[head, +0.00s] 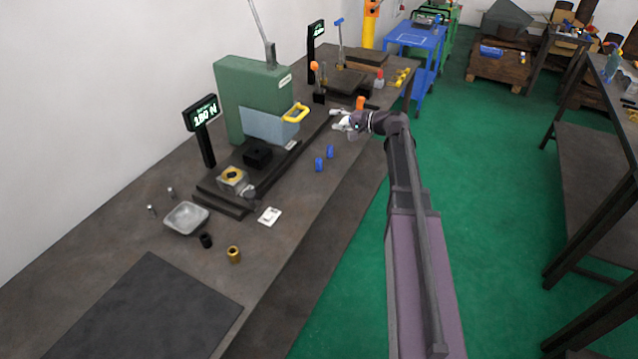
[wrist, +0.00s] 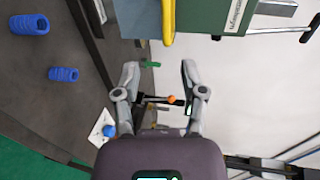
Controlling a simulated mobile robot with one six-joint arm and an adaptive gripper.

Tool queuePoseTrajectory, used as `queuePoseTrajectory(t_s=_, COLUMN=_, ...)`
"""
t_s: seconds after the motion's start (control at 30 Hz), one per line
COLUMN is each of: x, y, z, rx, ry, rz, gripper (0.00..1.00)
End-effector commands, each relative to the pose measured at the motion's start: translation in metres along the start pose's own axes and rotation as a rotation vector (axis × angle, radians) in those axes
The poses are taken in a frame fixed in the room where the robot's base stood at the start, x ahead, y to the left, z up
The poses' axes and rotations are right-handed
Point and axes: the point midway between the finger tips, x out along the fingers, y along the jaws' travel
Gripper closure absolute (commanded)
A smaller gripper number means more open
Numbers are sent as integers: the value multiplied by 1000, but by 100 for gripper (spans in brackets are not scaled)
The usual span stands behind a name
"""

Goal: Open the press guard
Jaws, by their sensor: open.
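The green press (head: 245,85) stands on the bench, with a blue-grey guard panel (head: 262,126) across its lower front. A yellow handle (head: 301,111) sticks out from the guard's right end. The guard looks lowered over the front. My gripper (head: 338,120) is open and empty, a short way right of the handle, apart from it. In the wrist view the fingers of my gripper (wrist: 160,72) are spread. The yellow handle (wrist: 168,22) shows beyond the fingertips at the top edge, between the guard panel (wrist: 138,18) and the green press body (wrist: 212,18).
A black rail base (head: 225,201) carries a block with a brass ring (head: 232,177). Two blue cylinders (head: 324,160) lie near the bench's front edge. A metal tray (head: 186,217) and a display (head: 202,112) stand left. An orange-topped part (head: 361,103) is behind my gripper.

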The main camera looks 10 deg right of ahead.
Motion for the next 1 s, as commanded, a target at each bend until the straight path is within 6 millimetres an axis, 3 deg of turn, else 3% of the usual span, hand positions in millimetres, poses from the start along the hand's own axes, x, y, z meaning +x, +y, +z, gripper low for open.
queuePoseTrajectory(t_s=0.1, x=-16, y=-1, z=1, rx=1, ry=2, rz=0, gripper=46)
queuePoseTrajectory(t_s=0.5, x=0, y=15, z=51, rx=-72, ry=-66, rz=164, gripper=46)
queuePoseTrajectory(t_s=1.0, x=5, y=40, z=116, rx=-183, ry=-156, rz=408, gripper=46)
